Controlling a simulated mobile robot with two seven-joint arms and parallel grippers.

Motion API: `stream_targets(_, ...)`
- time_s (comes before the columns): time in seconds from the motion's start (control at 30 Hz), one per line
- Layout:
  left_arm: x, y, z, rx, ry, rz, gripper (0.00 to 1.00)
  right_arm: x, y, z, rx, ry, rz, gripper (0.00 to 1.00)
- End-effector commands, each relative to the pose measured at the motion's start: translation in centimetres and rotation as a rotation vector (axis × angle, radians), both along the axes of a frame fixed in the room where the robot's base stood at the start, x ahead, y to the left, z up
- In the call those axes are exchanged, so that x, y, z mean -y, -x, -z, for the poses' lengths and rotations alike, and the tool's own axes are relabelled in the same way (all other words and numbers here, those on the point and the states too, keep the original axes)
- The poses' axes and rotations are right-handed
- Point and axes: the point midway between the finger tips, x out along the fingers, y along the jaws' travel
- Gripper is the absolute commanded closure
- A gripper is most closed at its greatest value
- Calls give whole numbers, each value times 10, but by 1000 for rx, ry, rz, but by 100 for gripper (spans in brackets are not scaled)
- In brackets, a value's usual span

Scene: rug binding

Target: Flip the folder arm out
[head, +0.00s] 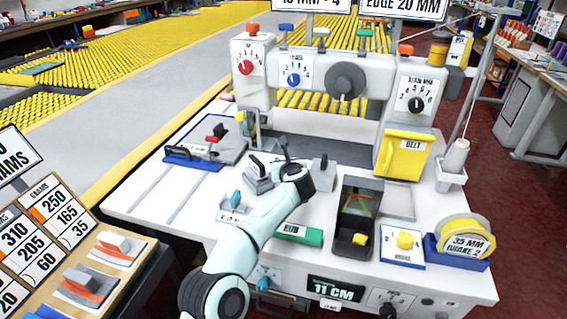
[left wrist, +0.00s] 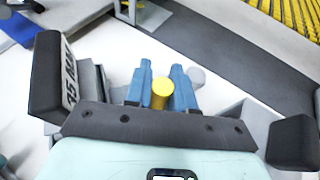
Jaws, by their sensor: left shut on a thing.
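My left gripper (head: 286,156) is over the white machine table, just in front of the sewing machine's opening. In the left wrist view its two blue fingers (left wrist: 164,80) are closed around a small yellow round knob (left wrist: 162,94). The knob looks like the folder arm's handle; the arm itself is mostly hidden behind my gripper. My right gripper is in neither view.
The binding machine (head: 310,75) stands right behind my gripper. A dark open bin (head: 358,215), a yellow belt box (head: 403,155), a green block (head: 298,236) and a yellow tape roll (head: 467,238) occupy the table's right side. The front left tabletop (head: 150,205) is clear.

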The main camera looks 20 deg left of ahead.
Motion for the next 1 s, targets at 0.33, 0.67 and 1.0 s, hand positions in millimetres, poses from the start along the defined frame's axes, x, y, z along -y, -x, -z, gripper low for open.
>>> stream_targets(0.33, -1, 1, 2, -4, 0, -3, 56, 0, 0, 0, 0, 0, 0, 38)
stream_targets(0.67, 12, 18, -9, -2, 0, 0, 56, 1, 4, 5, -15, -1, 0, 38)
stream_targets(1.0, 44, 70, -35, -3, 0, 1, 56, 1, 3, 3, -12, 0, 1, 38)
